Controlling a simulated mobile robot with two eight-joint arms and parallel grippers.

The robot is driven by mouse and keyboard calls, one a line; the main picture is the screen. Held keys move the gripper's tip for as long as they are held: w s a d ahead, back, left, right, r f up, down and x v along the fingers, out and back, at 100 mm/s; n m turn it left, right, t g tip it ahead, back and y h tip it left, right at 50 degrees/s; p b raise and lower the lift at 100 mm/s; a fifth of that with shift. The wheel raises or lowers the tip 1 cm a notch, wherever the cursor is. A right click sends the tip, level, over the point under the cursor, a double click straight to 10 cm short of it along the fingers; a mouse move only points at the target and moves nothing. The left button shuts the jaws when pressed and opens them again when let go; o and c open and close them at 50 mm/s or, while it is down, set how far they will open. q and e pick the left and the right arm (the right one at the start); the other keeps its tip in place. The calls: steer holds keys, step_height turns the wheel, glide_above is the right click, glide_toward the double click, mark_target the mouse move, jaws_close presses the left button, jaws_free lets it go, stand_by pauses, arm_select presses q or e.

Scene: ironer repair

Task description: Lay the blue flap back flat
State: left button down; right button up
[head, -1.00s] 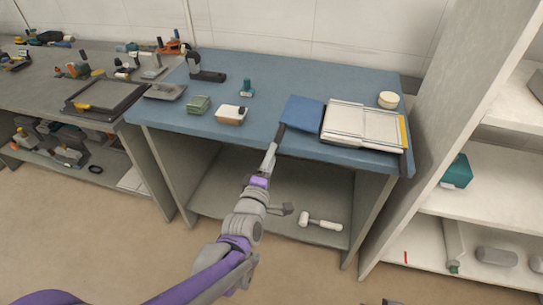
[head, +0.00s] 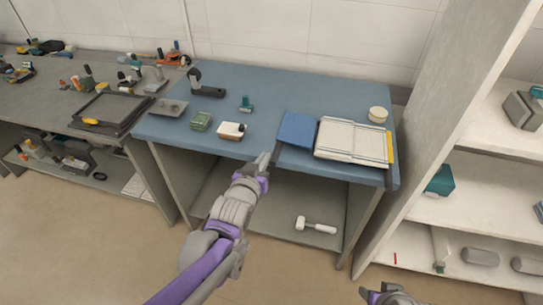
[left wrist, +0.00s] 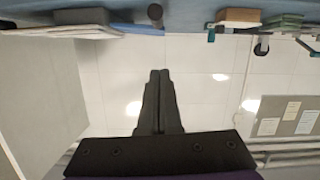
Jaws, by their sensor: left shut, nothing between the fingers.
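The blue flap (head: 297,130) lies on the blue table at the left side of the white panelled ironer (head: 352,141). It looks flat, with its front edge near the table's front edge. My left gripper (head: 264,160) is shut and empty, in front of the table and to the left of the flap, apart from it. Its closed fingers (left wrist: 160,75) also show in the left wrist view, where the scene appears upside down. My right gripper (head: 382,294) is only partly in the head view, at the bottom right, and its fingers cannot be made out.
The blue table (head: 280,95) also bears a white-topped block (head: 231,131), a green box (head: 201,121), a small teal item (head: 246,104) and a round cream tub (head: 378,114). A white mallet (head: 316,225) lies on the lower shelf. White shelving (head: 470,215) stands at the right.

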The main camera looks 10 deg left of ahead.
arm_select(q)
glide_above(271, 163)
steer(key=shift+w+a+f, duration=0.1)
steer(key=shift+w+f, duration=0.15)
steer(key=shift+f, duration=0.6)
step_height(271, 163, down, 3)
steer(key=shift+r, duration=0.2)
steer(key=shift+s+d+f, duration=0.1)
steer(key=shift+d+f, duration=0.1)
steer(key=shift+f, duration=0.5)
step_height(271, 163, down, 2)
steer(key=shift+a+f+b, duration=0.1)
steer(key=shift+f+b, duration=0.15)
steer(key=shift+b, duration=0.9)
steer(key=shift+s+r, duration=0.1)
steer(key=shift+s, duration=0.1)
